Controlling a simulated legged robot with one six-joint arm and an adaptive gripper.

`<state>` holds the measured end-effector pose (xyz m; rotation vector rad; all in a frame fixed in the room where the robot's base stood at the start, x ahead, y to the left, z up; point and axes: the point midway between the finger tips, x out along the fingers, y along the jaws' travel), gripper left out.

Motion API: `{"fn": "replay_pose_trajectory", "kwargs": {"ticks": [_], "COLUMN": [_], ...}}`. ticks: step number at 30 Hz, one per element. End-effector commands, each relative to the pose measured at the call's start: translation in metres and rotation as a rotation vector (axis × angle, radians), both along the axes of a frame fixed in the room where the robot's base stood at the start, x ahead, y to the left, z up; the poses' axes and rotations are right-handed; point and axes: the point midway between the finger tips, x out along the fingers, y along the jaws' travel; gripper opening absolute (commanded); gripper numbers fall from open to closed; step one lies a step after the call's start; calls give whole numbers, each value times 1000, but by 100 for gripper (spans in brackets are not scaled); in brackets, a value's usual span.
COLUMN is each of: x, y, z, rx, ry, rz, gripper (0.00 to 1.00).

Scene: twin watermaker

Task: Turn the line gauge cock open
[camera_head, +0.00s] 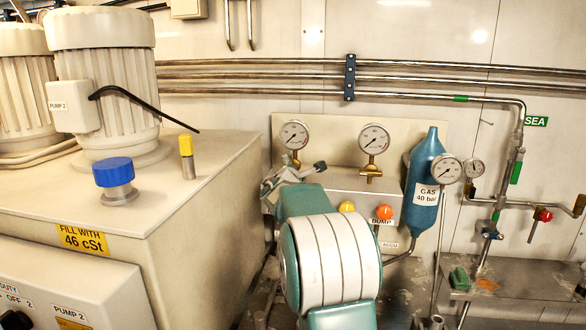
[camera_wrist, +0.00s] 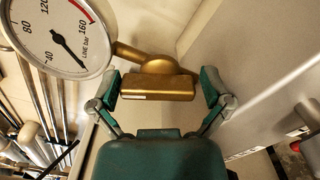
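The line gauge (camera_wrist: 62,38), a round white dial lettered LINE bar, fills the upper left of the wrist view. Beside it is its brass cock (camera_wrist: 155,87), with a wide bar-shaped front. My gripper (camera_wrist: 162,88) is open, one finger at each end of the brass bar. A narrow gap shows at the right finger; I cannot tell whether the left one touches. In the head view, my gripper (camera_head: 293,177) is just below the left gauge (camera_head: 294,135), whose brass cock (camera_head: 295,157) is partly hidden by it.
A second gauge (camera_head: 374,138) with a brass cock (camera_head: 371,172) is to the right. Yellow (camera_head: 346,206) and orange (camera_head: 384,212) knobs sit below, near a blue gas bottle (camera_head: 423,180). A cream tank (camera_head: 150,200) with pumps stands close on the left.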

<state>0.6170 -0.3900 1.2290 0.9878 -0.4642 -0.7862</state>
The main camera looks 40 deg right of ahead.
Motion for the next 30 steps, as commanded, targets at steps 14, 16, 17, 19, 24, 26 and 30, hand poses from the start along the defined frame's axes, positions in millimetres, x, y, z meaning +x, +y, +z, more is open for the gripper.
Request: {"fn": "replay_pose_trajectory", "kwargs": {"ticks": [14, 16, 17, 19, 24, 26, 30], "x": [-8, -17, -21, -30, -52, -59, -70], "y": [17, 26, 31, 42, 67, 75, 87], "z": [-2, -2, -2, -2, -2, -2, -3], "rx": [2, 1, 1, 2, 1, 0, 2], "ry": [5, 5, 5, 5, 4, 4, 4], "rz": [9, 8, 8, 9, 7, 7, 5], "gripper": [100, 100, 100, 100, 100, 100, 100]}}
